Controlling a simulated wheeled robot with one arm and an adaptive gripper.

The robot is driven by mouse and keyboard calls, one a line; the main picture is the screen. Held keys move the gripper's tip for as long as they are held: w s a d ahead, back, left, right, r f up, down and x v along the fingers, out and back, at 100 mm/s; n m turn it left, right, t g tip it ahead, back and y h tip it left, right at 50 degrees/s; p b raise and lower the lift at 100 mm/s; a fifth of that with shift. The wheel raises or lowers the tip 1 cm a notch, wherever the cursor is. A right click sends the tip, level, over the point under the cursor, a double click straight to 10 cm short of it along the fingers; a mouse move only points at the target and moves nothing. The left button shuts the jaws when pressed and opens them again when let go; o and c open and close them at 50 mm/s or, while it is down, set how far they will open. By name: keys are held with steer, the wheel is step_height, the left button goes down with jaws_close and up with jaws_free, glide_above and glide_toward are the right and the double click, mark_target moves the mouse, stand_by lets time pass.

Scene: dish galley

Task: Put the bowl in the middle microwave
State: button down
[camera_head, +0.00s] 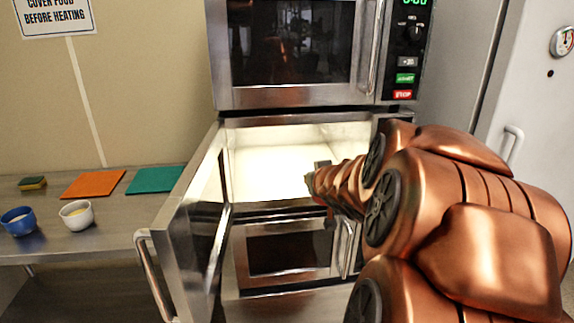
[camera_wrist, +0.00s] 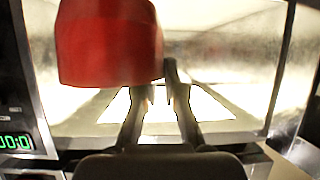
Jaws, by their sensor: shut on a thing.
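The middle microwave (camera_head: 232,160) stands open with a bright, lit, empty-looking cavity. Its door (camera_head: 192,232) is swung out to the left. My gripper (camera_wrist: 158,92) is shut on the rim of a red bowl (camera_wrist: 108,45), which fills the upper left of the wrist view. Behind the bowl, the wrist view shows the lit cavity (camera_wrist: 215,105). In the head view my arm reaches in from the right, with the gripper (camera_head: 318,182) in front of the cavity opening. The bowl is mostly hidden there by my arm and gripper.
An upper microwave (camera_head: 290,97) and a lower microwave (camera_head: 240,262) are both shut. On the left counter (camera_head: 110,238) are a blue bowl (camera_head: 18,222), a white bowl (camera_head: 77,215), an orange mat (camera_head: 93,184), a teal mat (camera_head: 155,180) and a sponge (camera_head: 32,183).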

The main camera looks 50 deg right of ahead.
steer(key=shift+w+d+f, duration=0.55)
steer(key=shift+w+d, duration=0.95)
steer(key=shift+w, duration=0.8)
steer(key=shift+w+d+f, duration=0.6)
steer(key=shift+w+d, duration=0.85)
steer(key=shift+w, duration=0.85)
steer(key=shift+w+d+f, duration=0.55)
steer(key=shift+w+d, duration=0.95)
steer(key=shift+w, duration=0.8)
steer(key=c, duration=1.2)
jaws_free()
steer(key=shift+f, duration=0.1)
steer(key=shift+c, duration=0.2)
steer(key=shift+s+a+r, duration=0.1)
steer(key=shift+s+r, duration=0.1)
steer(key=shift+r, duration=0.05)
steer(key=p+v, duration=0.1)
steer(key=v, duration=1)
steer(key=shift+s, duration=0.2)
steer(key=shift+a+r, duration=0.1)
steer(key=shift+a, duration=0.05)
